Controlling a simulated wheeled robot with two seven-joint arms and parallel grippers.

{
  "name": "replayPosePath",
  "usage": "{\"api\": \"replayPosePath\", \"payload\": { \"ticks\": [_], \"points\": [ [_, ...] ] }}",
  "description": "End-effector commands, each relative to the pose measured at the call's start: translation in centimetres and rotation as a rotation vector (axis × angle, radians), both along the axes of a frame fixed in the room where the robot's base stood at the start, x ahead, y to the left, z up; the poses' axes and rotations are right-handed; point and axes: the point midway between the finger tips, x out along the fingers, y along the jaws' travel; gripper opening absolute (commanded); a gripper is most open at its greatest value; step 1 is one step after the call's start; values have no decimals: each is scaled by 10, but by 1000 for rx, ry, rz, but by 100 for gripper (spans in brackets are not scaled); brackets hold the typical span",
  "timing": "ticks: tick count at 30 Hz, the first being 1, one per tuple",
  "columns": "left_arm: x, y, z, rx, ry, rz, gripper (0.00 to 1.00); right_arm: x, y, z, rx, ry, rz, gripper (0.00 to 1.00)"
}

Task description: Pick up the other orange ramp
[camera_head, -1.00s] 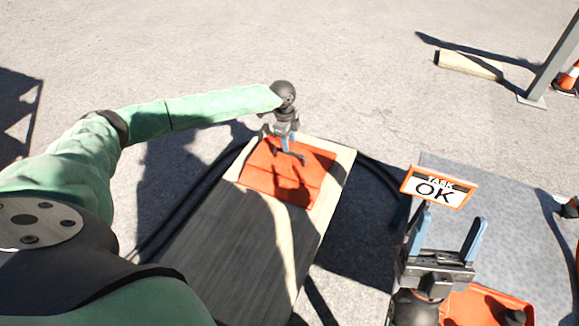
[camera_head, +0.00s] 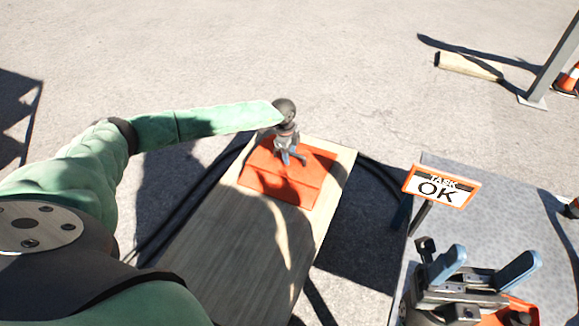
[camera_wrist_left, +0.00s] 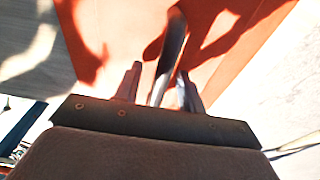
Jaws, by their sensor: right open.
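An orange ramp (camera_head: 310,165) lies on the far end of a wooden board, and its orange surface fills much of the left wrist view (camera_wrist_left: 110,30). My left gripper (camera_head: 293,161) points down right at this ramp. In the left wrist view, its two fingers (camera_wrist_left: 158,78) stand apart with a grey strip (camera_wrist_left: 168,60) between them. I cannot tell whether they grip it or touch the ramp. My right gripper (camera_head: 483,265) is open at the lower right, above another orange piece (camera_head: 522,309), which it mostly hides.
The wooden board (camera_head: 225,245) runs toward me from the ramp. A grey metal plate (camera_head: 500,205) lies at right, with a "TASK OK" sign (camera_head: 440,187) above it. Black cable (camera_head: 200,190) lies beside the board. A post (camera_head: 550,70) and a wooden block (camera_head: 468,66) are at upper right.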

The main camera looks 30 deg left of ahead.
Motion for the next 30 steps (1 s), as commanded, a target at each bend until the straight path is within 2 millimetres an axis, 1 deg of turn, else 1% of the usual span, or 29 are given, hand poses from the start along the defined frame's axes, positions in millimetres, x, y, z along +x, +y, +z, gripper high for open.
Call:
{"api": "replayPosePath", "payload": {
  "ticks": [7, 8, 12, 14, 30],
  "points": [
    [0, 0, -1, 0, 0, 0, 40, 0, 0, 0, 1, 1, 1, 66],
    [0, 0, -1, 0, 0, 0, 38, 0, 0, 0, 1, 1, 1, 66],
    [0, -1, -1, 0, 0, 0, 10, 0, 0, 0, 0, 1, 2, 66],
    [0, 0, -1, 0, 0, 0, 0, 0, 0, 0, 0, 1, 2, 66],
    [0, -1, -1, 0, 0, 0, 0, 0, 0, 0, -1, 2, 2, 66]
  ]
}}
